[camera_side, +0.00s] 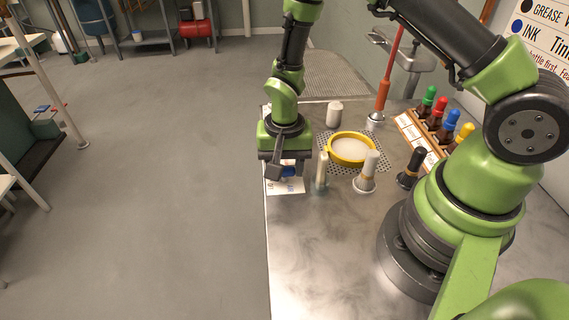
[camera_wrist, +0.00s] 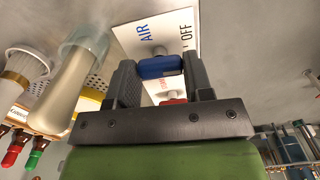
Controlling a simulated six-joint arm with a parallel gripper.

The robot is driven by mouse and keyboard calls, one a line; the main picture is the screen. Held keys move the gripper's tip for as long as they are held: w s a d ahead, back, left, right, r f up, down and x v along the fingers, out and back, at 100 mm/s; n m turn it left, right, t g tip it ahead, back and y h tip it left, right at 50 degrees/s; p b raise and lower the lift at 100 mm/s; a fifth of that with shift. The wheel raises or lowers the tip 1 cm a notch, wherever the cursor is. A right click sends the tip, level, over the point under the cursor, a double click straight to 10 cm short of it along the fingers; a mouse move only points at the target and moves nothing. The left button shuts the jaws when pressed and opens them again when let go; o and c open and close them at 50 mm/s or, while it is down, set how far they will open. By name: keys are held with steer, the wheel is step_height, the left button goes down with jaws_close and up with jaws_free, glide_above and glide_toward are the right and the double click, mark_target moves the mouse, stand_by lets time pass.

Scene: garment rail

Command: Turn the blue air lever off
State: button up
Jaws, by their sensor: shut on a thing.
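The blue air lever (camera_wrist: 160,67) lies between the two fingers of my gripper (camera_wrist: 159,64) in the wrist view, with a finger against each end. The gripper is shut on it. A white label plate (camera_wrist: 133,36) behind it reads AIR at the left and OFF at the right. The lever lies crosswise in this view; its exact setting is hard to tell. In the side view my gripper (camera_side: 284,166) points down at the table's left edge, and a bit of the blue lever (camera_side: 290,171) shows under it, mostly hidden.
A red lever (camera_wrist: 173,101) is partly hidden behind my gripper. A pale cylinder (camera_side: 321,171) stands close right of the gripper. A yellow-rimmed round screen (camera_side: 351,149), white-topped tool (camera_side: 368,172), black-topped tool (camera_side: 411,168) and bottle rack (camera_side: 420,133) are farther right. The front table is clear.

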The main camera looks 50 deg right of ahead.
steer(key=shift+n, duration=0.5)
steer(key=o, duration=0.9)
steer(key=shift+r, duration=0.15)
step_height(320, 180, up, 10)
steer(key=shift+f, duration=0.1)
step_height(320, 180, up, 13)
steer(key=n+t, duration=0.2)
steer(key=t, duration=0.1)
glide_above(285, 169)
steer(key=s, duration=0.5)
steer(key=s+r+n+t, duration=0.1)
steer(key=s+r, duration=0.1)
steer(key=s, duration=0.1)
steer(key=s+r+n+t+y, duration=0.1)
steer(key=s+r, duration=0.1)
steer(key=s, duration=0.1)
steer(key=s+r+t+y, duration=0.1)
steer(key=s+r+t, duration=0.1)
steer(key=s, duration=0.2)
steer(key=shift+a+r+n, duration=0.1)
steer(key=shift+n, duration=0.3)
